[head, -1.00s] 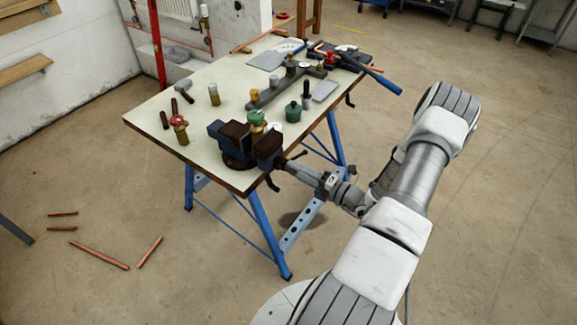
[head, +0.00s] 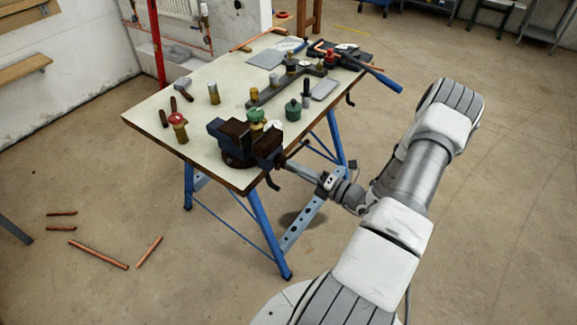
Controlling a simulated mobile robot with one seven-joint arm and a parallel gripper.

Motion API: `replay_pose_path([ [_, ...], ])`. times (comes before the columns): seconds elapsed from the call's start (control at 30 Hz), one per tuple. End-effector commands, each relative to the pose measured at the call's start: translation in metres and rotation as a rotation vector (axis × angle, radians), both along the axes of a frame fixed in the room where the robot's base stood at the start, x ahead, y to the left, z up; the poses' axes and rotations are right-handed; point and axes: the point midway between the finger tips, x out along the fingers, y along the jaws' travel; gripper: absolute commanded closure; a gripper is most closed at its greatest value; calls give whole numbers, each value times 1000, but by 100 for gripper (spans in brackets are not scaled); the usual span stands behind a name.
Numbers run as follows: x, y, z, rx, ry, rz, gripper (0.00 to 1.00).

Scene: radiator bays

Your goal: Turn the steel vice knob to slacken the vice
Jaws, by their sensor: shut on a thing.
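The blue and dark brown vice (head: 240,143) is mounted at the near corner of the pale-topped workbench (head: 205,114). Its steel knob and handle at the front end, by the bench edge, are small and partly hidden by my gripper. My gripper (head: 289,163) reaches in from the right, level with the front of the vice, and is shut on the knob. A green-topped brass valve (head: 256,118) shows at the vice jaws; whether it is clamped there I cannot tell.
A red-topped valve (head: 179,127), a green pot (head: 293,110), brass fittings and a long grey bar (head: 268,93) stand on the bench. A blue-handled tool (head: 378,80) overhangs its right edge. Copper pipes (head: 98,254) lie on the floor at left.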

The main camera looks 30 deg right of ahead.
Motion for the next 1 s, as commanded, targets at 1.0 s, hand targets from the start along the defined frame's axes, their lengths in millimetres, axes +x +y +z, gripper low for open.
replay_pose_path([
  [1.0,1,1,-4,-1165,-488,0,100],
])
